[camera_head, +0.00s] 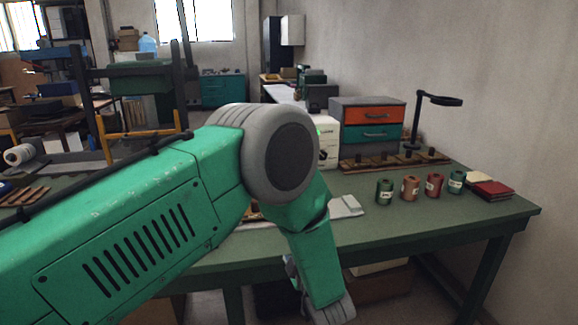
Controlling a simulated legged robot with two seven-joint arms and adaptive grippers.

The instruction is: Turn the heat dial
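A white machine (328,151) stands on the green workbench, just left of the drawer cabinet. A small green light shows near its top left. My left arm comes in from the left and crosses in front of the bench, hiding most of the machine's left side. I cannot make out a heat dial on the part that shows. The arm bends down past the bench's front edge and its lower end leaves the picture at the bottom. My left gripper's fingers do not show. My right gripper is not in view.
The green workbench (440,222) carries several thread spools (410,188), a cabinet with orange and teal drawers (372,124), a wooden rack (385,163), a magnifier lamp (438,101) and red books (490,189). The bench's front right surface is clear.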

